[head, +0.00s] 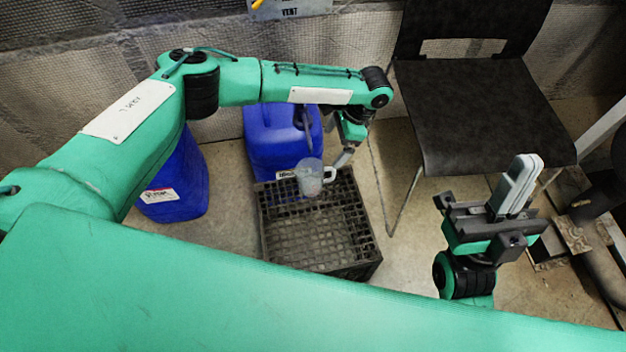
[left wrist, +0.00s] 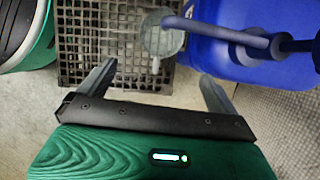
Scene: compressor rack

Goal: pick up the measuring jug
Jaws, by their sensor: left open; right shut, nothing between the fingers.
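The measuring jug (head: 309,178) is clear and pale, with a handle on its right side in the head view. It stands upright at the back edge of a black crate (head: 318,262). My left gripper (head: 343,158) is just right of the jug, beside its handle. In the left wrist view, the open fingers of the left gripper (left wrist: 155,82) are spread, with the jug (left wrist: 160,42) beyond them and its handle pointing into the gap. They do not appear to touch it. My right gripper (head: 525,165) is shut and empty, pointing up at the right.
A blue canister (head: 272,140) stands close behind the crate and also fills the right of the left wrist view (left wrist: 235,60). Another blue container (head: 178,185) is at the left. A black chair (head: 480,110) stands at the back right. Dark pipework (head: 600,260) is at the far right.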

